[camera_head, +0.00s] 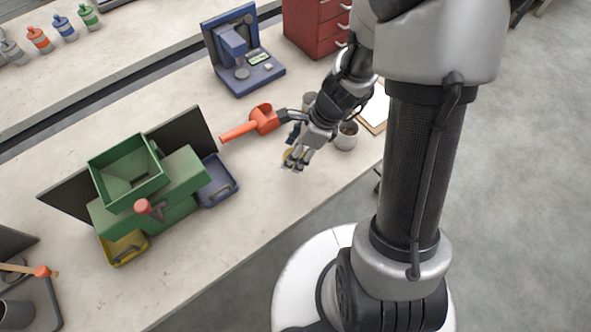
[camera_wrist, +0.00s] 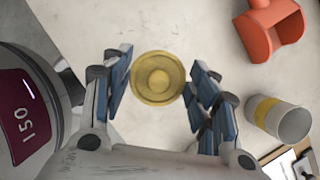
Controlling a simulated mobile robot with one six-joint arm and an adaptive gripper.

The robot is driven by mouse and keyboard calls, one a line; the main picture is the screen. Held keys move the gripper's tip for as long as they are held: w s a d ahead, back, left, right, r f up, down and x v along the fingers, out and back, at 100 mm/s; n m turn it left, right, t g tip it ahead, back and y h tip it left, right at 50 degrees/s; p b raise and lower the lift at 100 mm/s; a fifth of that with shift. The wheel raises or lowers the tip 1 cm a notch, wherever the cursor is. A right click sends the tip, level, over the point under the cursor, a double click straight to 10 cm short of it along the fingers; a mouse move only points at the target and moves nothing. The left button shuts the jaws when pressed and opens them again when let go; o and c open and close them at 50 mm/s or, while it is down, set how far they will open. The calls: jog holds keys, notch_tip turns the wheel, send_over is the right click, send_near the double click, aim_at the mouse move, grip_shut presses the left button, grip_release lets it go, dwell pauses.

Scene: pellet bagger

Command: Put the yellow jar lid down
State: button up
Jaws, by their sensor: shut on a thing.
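The yellow jar lid (camera_wrist: 157,78) is round, with a raised ring at its middle. In the wrist view it sits between the blue-padded fingers of my gripper (camera_wrist: 162,84), which is shut on it. In the head view my gripper (camera_head: 296,158) hangs over the right part of the bench, and only a small yellow bit of the lid (camera_head: 288,155) shows. I cannot tell how high the lid is above the bench top.
An orange scoop (camera_head: 262,120) lies behind my gripper. A grey jar (camera_head: 347,136) and a clipboard (camera_head: 375,112) are to its right. A green bagger (camera_head: 180,185) with a blue tray (camera_head: 218,196) stands left. The bench (camera_head: 265,195) between is bare.

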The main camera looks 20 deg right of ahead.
jog(key=shift+f+b, duration=1.65)
jog(key=shift+f, duration=1.85)
jog(key=shift+f, duration=0.1)
jog(key=o, duration=0.9)
